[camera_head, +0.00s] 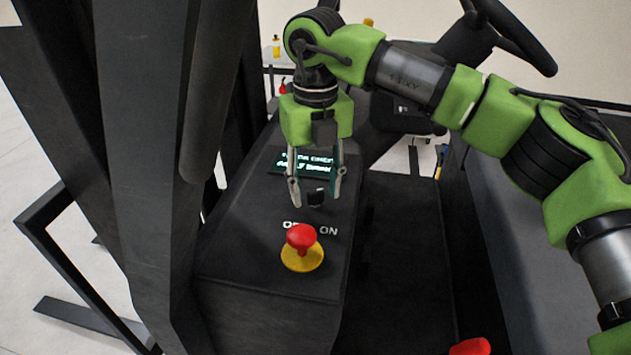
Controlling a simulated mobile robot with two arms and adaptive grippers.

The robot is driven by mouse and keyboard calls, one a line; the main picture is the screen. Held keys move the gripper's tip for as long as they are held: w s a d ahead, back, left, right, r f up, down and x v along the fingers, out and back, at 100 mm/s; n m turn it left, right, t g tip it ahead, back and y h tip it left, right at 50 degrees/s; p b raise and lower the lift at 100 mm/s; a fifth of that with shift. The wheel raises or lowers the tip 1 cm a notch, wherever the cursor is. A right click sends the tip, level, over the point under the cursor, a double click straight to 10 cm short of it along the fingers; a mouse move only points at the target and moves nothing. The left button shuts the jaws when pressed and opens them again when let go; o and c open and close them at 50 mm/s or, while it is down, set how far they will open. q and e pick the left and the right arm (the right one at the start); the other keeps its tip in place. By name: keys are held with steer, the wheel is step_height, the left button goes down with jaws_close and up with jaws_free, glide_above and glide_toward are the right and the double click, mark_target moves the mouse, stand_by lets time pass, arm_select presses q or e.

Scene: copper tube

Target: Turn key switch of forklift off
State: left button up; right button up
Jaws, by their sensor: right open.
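The key switch (316,197) is a small black piece on the dark forklift console (275,273), behind the white OFF and ON lettering. The "OFF" label is partly hidden by the red button, while "ON" reads clearly. My right gripper (315,201) points down over the key switch with its two fingers apart, one on each side of it in the picture. It is open, and I cannot tell whether a finger touches the key. The way the key is turned is too small to tell. My left gripper is not in view.
A red emergency button (301,238) on a yellow base stands just in front of the switch. A lit display (305,162) lies behind it. Dark mast posts (150,150) rise at the left. The steering wheel (512,38) is at the upper right.

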steer(key=shift+f, duration=0.1)
steer(key=c, duration=1.1)
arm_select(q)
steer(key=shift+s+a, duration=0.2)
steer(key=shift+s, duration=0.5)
